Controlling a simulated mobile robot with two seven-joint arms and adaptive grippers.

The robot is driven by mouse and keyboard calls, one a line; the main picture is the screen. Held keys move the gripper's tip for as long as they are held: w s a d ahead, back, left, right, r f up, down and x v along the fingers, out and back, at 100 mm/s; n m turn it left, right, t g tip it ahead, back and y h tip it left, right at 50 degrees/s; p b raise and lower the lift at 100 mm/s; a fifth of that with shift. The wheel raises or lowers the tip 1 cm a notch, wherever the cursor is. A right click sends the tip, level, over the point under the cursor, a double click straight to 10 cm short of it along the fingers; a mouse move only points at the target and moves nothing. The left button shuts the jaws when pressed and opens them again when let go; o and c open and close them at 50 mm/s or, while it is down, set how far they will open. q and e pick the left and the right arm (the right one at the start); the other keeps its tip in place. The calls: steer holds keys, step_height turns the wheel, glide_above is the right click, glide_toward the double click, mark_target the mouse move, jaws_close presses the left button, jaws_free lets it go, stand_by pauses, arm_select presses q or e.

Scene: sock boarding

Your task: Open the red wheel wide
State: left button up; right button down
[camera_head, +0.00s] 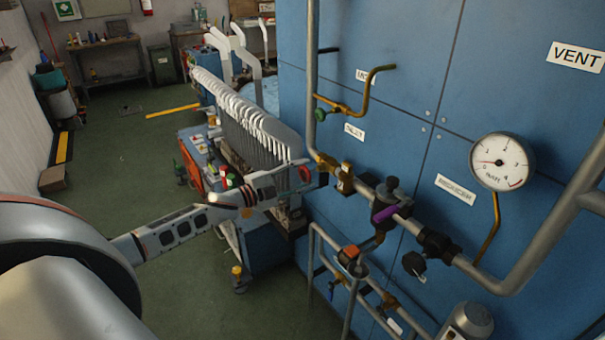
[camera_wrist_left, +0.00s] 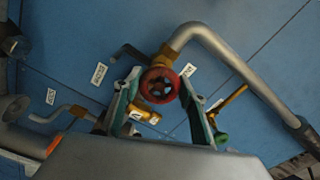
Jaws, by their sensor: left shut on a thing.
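The red wheel (camera_head: 304,173) is a small hand wheel at the left end of the pipework on the blue panel. It also shows in the left wrist view (camera_wrist_left: 160,85), face-on with dark gaps between its spokes. My left gripper (camera_head: 308,174) reaches in from the left and is shut on the red wheel. In the left wrist view its two fingers (camera_wrist_left: 160,82) lie on either side of the rim. My right gripper is out of view.
A brass valve (camera_head: 345,179), a purple lever (camera_head: 385,214) and a pressure gauge (camera_head: 502,161) lie along the pipe to the right. A green wheel (camera_head: 319,115) sits above. A machine with a row of upright boards (camera_head: 245,125) stands close behind my left arm.

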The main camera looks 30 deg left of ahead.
arm_select(q)
steer(key=shift+d+f+n, duration=0.1)
steer(key=shift+f+n, duration=0.05)
steer(key=shift+n, duration=1.35)
steer(key=o, duration=1.1)
steer(key=shift+s, duration=0.1)
steer(key=v, duration=1.2)
